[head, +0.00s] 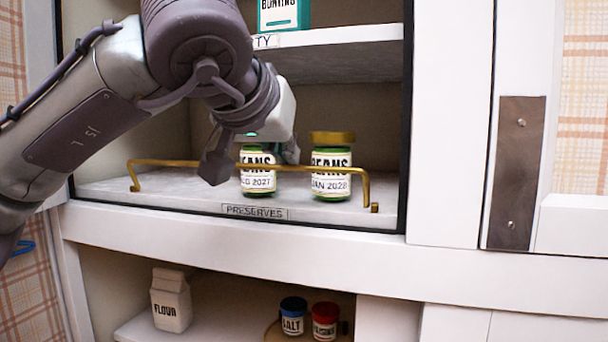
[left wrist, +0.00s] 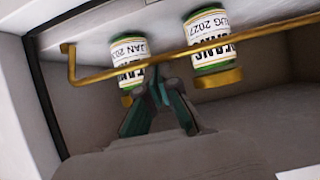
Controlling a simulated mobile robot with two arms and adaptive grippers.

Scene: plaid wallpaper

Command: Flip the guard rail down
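The brass guard rail (head: 320,169) stands raised across the front of the preserves shelf, its bent ends reaching down toward the shelf edge. In the left wrist view the rail (left wrist: 95,76) crosses in front of the jars. Two green jars with gold lids stand behind it, a left one (head: 258,183), partly covered by my arm, and a right one (head: 331,185). My left gripper (head: 290,152) is between the jars at rail height, largely hidden by my wrist. In the left wrist view its fingertips (left wrist: 158,78) are together beside the rail; whether they touch it is unclear. My right gripper is out of view.
A shelf above (head: 350,38) holds a teal-and-white box (head: 284,14). The shelf below holds a flour bag (head: 171,300), a blue-lidded jar (head: 292,316) and a red-lidded jar (head: 325,321). The cabinet's dark side edge (head: 407,120) bounds the right.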

